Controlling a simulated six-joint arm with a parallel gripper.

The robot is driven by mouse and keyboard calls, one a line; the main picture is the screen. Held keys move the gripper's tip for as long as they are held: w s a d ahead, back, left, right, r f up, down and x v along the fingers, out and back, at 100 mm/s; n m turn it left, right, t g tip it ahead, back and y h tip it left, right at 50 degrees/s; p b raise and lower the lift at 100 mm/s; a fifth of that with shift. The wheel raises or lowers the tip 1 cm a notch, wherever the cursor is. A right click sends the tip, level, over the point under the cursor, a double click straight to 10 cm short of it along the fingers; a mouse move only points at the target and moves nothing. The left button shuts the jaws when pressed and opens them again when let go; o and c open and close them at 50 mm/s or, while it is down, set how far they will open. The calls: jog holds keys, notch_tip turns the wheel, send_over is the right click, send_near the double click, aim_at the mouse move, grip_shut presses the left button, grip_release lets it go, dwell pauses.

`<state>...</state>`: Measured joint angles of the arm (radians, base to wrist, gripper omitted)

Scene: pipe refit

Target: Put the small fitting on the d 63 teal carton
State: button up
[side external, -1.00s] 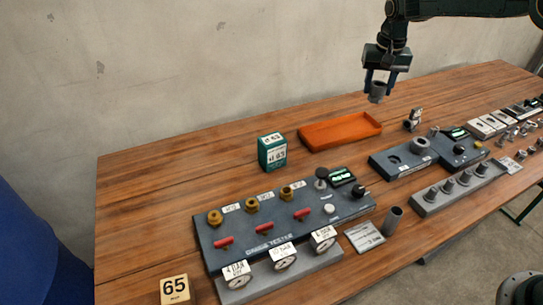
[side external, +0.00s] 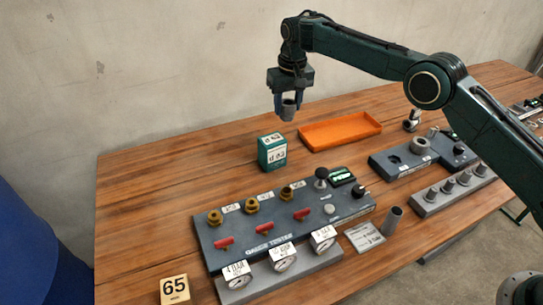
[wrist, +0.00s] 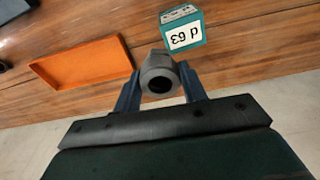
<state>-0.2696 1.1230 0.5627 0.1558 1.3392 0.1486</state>
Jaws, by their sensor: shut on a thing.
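My gripper (side external: 289,106) is shut on a small grey fitting (side external: 288,112) and holds it in the air above the table. In the wrist view the fitting (wrist: 160,76) shows a round dark opening between the two blue fingers. The teal carton (side external: 272,151) stands upright on the table, below and a little left of the fitting in the side view. In the wrist view the carton (wrist: 182,28) lies just beyond the fitting, and its white label reads d 63. The carton's top carries a white label and nothing stands on it.
An orange tray (side external: 340,131) lies empty right of the carton. A gauge tester (side external: 275,232) with red levers and brass fittings stands in front. A dark block with a grey ring (side external: 421,146) and a grey rack (side external: 455,190) are at the right. Table left of the carton is clear.

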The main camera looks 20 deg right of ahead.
aim_at(283, 116)
jog(key=shift+a+f, duration=0.2)
jog(key=shift+a, duration=0.6)
jog(key=shift+f, duration=0.1)
jog(key=shift+f, duration=2.4)
jog(key=shift+f, duration=0.1)
jog(key=o, duration=1)
jog(key=shift+c, duration=0.2)
